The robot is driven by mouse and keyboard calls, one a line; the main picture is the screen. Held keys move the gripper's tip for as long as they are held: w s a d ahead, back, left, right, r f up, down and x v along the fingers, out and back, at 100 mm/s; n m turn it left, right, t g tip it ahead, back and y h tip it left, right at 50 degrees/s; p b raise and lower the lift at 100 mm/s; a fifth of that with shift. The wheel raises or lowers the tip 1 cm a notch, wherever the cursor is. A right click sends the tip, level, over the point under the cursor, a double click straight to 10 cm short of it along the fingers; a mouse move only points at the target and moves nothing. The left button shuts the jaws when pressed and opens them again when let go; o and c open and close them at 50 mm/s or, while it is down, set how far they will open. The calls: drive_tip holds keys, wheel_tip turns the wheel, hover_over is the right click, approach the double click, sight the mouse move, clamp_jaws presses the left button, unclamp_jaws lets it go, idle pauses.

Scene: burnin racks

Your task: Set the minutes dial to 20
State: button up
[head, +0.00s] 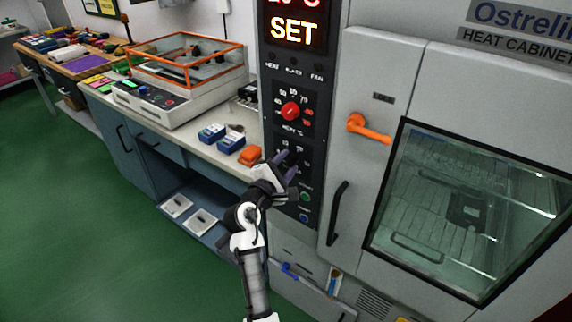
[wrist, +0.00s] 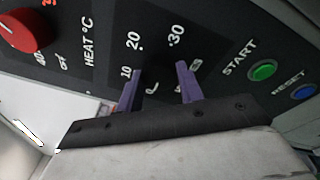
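The heat cabinet's control panel shows the minutes scale (wrist: 133,41), with 10, 20 and 30 readable in the wrist view. The minutes dial itself is dark against the dark panel and largely lost between and behind my fingers; I cannot make out its pointer. My gripper (head: 287,160) is at the lower dial's place on the panel. In the wrist view my gripper (wrist: 160,80) has its two purple fingers apart, one on each side of the dial's place. I cannot tell whether they touch the dial.
The red heat dial (head: 290,110) is just above. The green START button (wrist: 263,71) and blue RESET button (wrist: 303,92) lie below the minutes dial. An orange door handle (head: 368,129) juts out at right. A bench (head: 200,140) with small boxes stands at left.

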drive_tip(key=c, duration=0.3)
drive_tip(key=shift+f+b, duration=0.1)
drive_tip(key=shift+b, duration=0.25)
drive_tip(key=m+b, duration=0.4)
drive_tip(key=b, duration=0.1)
drive_tip(key=shift+f+m, duration=0.3)
drive_tip(key=shift+m, duration=0.1)
drive_tip(key=m+h+b, duration=0.1)
drive_tip(key=m+b, duration=0.4)
drive_tip(key=shift+a+t, duration=0.1)
drive_tip(key=shift+t, duration=0.2)
drive_tip(key=m+b, duration=0.5)
drive_tip(key=shift+f+h+b, duration=0.1)
drive_tip(key=shift+h+b, duration=0.25)
drive_tip(key=shift+h, duration=0.05)
drive_tip(key=m+g+h+b, duration=0.1)
drive_tip(key=m+b, duration=0.4)
drive_tip(key=m, duration=0.1)
drive_tip(key=shift+w+a+b, duration=0.1)
drive_tip(key=shift+b, duration=0.3)
drive_tip(key=shift+r+m+g+h+b, duration=0.2)
drive_tip(key=shift+m+b, duration=0.7)
drive_tip(key=shift+m, duration=0.35)
drive_tip(key=shift+r+m+g+h+b, duration=0.1)
drive_tip(key=shift+m+h+b, duration=0.1)
drive_tip(key=shift+m+b, duration=0.9)
drive_tip(key=shift+m, duration=0.35)
